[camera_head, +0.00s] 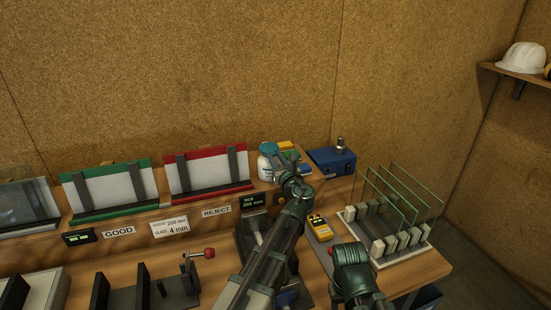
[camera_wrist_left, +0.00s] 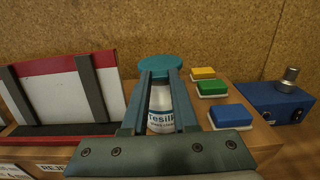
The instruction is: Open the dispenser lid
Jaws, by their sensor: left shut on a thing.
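The dispenser (camera_head: 265,172) is a white bottle with a teal lid (camera_head: 268,147), at the back of the bench right of the red-framed rack. In the left wrist view the bottle (camera_wrist_left: 160,110) shows between my fingers, with printed lettering partly hidden. The round teal lid (camera_wrist_left: 160,66) shows at the bottle's top, at my fingertips. My left gripper (camera_head: 277,163) reaches in from the front and is shut on the lid; it also shows in the left wrist view (camera_wrist_left: 160,76). Whether the lid has lifted at all, I cannot tell. My right arm shows at lower right; its fingers are hidden.
Yellow, green and blue sponge-like blocks (camera_wrist_left: 212,87) lie right of the bottle. A blue box with a metal knob (camera_head: 333,160) stands further right. A rack of upright glass panes (camera_head: 387,240) and a yellow meter (camera_head: 320,227) are nearer. The red rack (camera_head: 208,170) stands close on the left.

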